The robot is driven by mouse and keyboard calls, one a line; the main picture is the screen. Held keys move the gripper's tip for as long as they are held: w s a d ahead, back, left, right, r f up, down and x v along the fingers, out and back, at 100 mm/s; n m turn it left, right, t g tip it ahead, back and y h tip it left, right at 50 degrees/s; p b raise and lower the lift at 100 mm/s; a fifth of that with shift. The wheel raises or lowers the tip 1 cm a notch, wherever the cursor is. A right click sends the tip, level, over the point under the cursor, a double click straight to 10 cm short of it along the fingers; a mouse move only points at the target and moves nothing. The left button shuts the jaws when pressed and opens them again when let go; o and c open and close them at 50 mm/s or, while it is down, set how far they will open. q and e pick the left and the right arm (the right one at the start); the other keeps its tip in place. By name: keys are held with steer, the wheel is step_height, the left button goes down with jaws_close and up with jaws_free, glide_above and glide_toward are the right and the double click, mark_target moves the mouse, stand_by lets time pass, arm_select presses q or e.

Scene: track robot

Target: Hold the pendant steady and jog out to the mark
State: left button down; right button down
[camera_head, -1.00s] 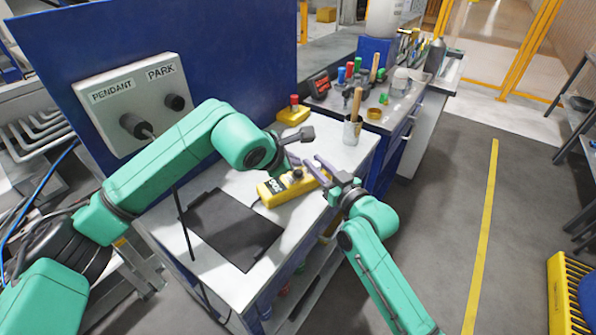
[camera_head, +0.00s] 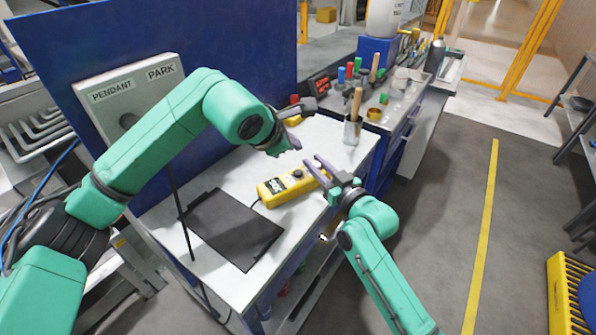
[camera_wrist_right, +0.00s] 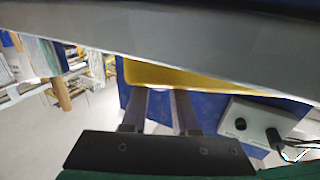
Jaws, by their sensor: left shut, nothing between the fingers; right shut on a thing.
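The yellow pendant (camera_head: 282,191) lies on the white tabletop, with a dark display and a black knob (camera_head: 297,174) on its top. My right gripper (camera_head: 317,163) is shut on its right end. In the right wrist view the yellow body (camera_wrist_right: 190,78) lies at the tips of my right fingers (camera_wrist_right: 160,105). My left gripper (camera_head: 290,142) is shut and empty, raised above and behind the pendant, apart from it. A small black-and-white patch (camera_head: 323,238) shows below the table's right edge; I cannot tell whether it is the mark.
A dark mat (camera_head: 232,228) lies left of the pendant. A wall panel (camera_head: 103,86) reads PENDANT and PARK; my left arm partly covers it. A metal cup (camera_head: 352,132) with a wooden handle stands at the back. A yellow line (camera_head: 487,220) crosses the open floor at right.

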steer(key=c, duration=0.6)
jaws_free()
